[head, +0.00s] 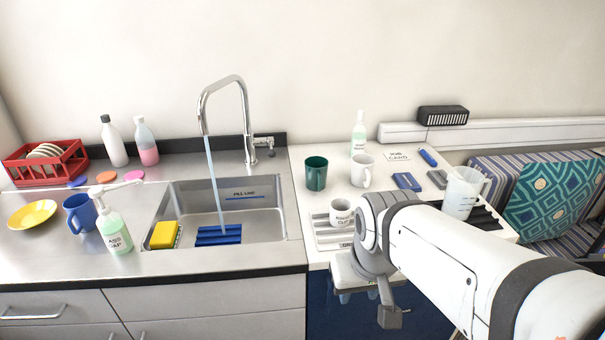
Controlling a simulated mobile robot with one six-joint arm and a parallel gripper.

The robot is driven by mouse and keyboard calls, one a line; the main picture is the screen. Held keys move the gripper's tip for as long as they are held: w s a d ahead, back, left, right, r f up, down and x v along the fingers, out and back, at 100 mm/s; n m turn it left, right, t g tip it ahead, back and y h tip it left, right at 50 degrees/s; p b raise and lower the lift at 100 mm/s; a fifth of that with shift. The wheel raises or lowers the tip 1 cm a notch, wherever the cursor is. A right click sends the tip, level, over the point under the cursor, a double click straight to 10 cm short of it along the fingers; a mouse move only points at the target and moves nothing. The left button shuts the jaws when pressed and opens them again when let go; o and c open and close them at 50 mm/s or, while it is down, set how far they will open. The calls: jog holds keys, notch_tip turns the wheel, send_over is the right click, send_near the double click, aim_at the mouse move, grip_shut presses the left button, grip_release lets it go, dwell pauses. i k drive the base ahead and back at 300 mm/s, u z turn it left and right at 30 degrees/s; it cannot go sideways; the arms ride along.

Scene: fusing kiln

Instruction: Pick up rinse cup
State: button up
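A small white cup (342,212) with dark lettering, which seems to read as the rinse cup, stands upright on a tray (326,238) on the white worktop right of the sink. My arm's wrist hides part of the area just right of it. My gripper (368,302) hangs low in front of the worktop's front edge, below and nearer than the cup, and apart from it. The fingers are small and partly hidden by the wrist, so their opening is unclear.
A green cup (316,173), a white mug (362,171) and a bottle (358,133) stand behind the cup. A clear jug (463,193) stands at right. Water runs from the tap (241,100) into the sink (268,210). A soap pump (113,228) stands left.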

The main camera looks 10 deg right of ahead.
aim_at(340, 209)
jog(key=u, duration=0.45)
jog(key=k, duration=1.85)
jog(key=z, duration=0.9)
jog(key=i, duration=1.65)
jog(key=z, duration=0.05)
